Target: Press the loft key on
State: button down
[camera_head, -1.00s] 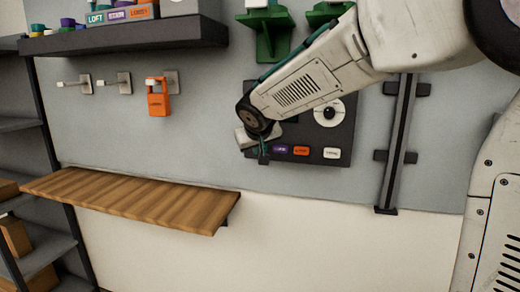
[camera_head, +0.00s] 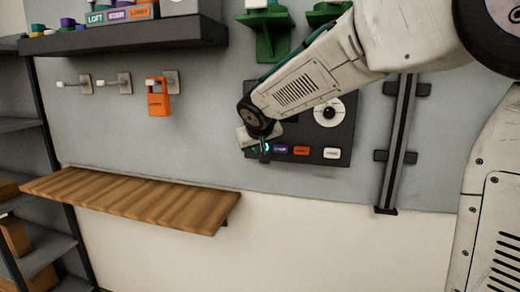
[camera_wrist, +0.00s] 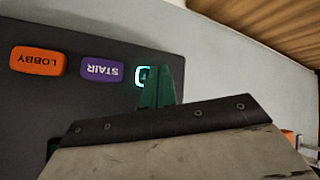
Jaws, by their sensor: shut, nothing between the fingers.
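The dark key panel (camera_head: 318,156) is on the wall, with a row of keys along its lower edge. The loft key (camera_wrist: 140,76) shows as a small glowing cyan-white patch in the wrist view, mostly hidden behind my gripper; a lit glow also shows in the head view (camera_head: 267,148). My gripper (camera_wrist: 160,88) is shut and empty, with its green fingertips over the loft key. I cannot tell whether they touch it. The purple STAIR key (camera_wrist: 102,70) and the orange LOBBY key (camera_wrist: 37,60) sit beside it and look unlit.
A white key (camera_head: 332,153) and a round dial (camera_head: 329,111) are on the same panel. A wooden shelf (camera_head: 140,197) juts out at lower left. An orange tag (camera_head: 158,98) hangs on a hook. A vertical rail (camera_head: 396,140) stands right of the panel.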

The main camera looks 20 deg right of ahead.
jog(key=shift+s+a, duration=0.25)
jog(key=shift+s, duration=0.1)
jog(key=s+a, duration=0.3)
jog(key=s, duration=0.2)
jog(key=shift+a, duration=0.25)
dwell(0.3)
